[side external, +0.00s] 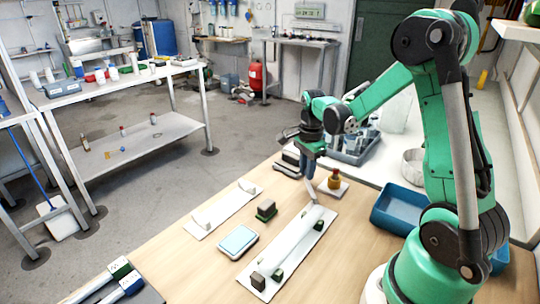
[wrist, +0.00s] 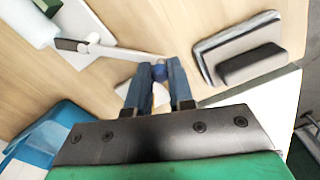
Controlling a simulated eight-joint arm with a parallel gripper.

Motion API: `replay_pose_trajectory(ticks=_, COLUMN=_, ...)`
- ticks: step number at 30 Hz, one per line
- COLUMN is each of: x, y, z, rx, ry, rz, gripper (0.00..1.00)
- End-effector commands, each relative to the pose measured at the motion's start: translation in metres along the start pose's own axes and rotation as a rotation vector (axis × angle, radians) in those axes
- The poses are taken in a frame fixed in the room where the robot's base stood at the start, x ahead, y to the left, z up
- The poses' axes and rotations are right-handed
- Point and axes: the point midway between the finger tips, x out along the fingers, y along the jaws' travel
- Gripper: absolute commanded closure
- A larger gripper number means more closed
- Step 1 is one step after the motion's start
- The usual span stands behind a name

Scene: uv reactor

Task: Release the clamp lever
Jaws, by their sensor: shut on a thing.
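The clamp lever is a thin light-grey arm (wrist: 125,52) in the wrist view, running from a pivot near the white cylinder to a blue ball knob (wrist: 159,72). My gripper (wrist: 160,82) has its two blue fingers closed around this knob. In the side external view my gripper (side external: 309,177) points down at the far end of a long white plate (side external: 262,261), where the lever (side external: 311,192) shows as a pale tilted bar.
An amber bottle (side external: 334,181) stands on a white pad close right of my gripper. A blue bin (side external: 397,212) is farther right. A pale-blue-topped tray (side external: 238,241), a dark green-based block (side external: 266,210) and another white plate (side external: 205,222) lie left. Dark items (side external: 288,165) lie behind.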

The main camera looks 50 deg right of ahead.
Motion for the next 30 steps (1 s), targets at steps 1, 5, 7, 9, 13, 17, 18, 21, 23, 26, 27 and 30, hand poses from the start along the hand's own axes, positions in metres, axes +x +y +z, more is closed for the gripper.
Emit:
replay_pose_trajectory(ticks=1, x=0.0, y=0.0, z=0.0, rx=0.0, ry=0.0, rz=0.001, gripper=1.0)
replay_pose_trajectory(ticks=5, x=0.0, y=0.0, z=0.0, rx=0.0, ry=0.0, rz=0.001, gripper=1.0)
replay_pose_trajectory(ticks=7, x=0.0, y=0.0, z=0.0, rx=0.0, ry=0.0, rz=0.001, gripper=1.0)
replay_pose_trajectory(ticks=9, x=0.0, y=0.0, z=0.0, rx=0.0, ry=0.0, rz=0.001, gripper=1.0)
replay_pose_trajectory(ticks=13, x=-0.001, y=0.0, z=0.0, rx=0.0, ry=0.0, rz=0.001, gripper=1.0)
replay_pose_trajectory(ticks=17, x=-0.001, y=0.0, z=0.0, rx=-0.001, ry=0.0, rz=0.001, gripper=1.0)
replay_pose_trajectory(ticks=18, x=-0.001, y=0.0, z=0.0, rx=-0.003, ry=0.0, rz=0.001, gripper=1.0)
replay_pose_trajectory(ticks=21, x=-0.001, y=0.0, z=0.001, rx=-0.015, ry=0.0, rz=0.001, gripper=1.0)
replay_pose_trajectory(ticks=23, x=-0.001, y=-0.001, z=0.002, rx=-0.029, ry=0.0, rz=0.001, gripper=1.0)
replay_pose_trajectory(ticks=26, x=-0.001, y=-0.002, z=0.005, rx=-0.069, ry=0.0, rz=0.001, gripper=1.0)
replay_pose_trajectory(ticks=27, x=-0.001, y=-0.002, z=0.007, rx=-0.09, ry=-0.001, rz=0.001, gripper=1.0)
replay_pose_trajectory(ticks=30, x=0.0, y=-0.004, z=0.011, rx=-0.155, ry=-0.001, rz=0.001, gripper=1.0)
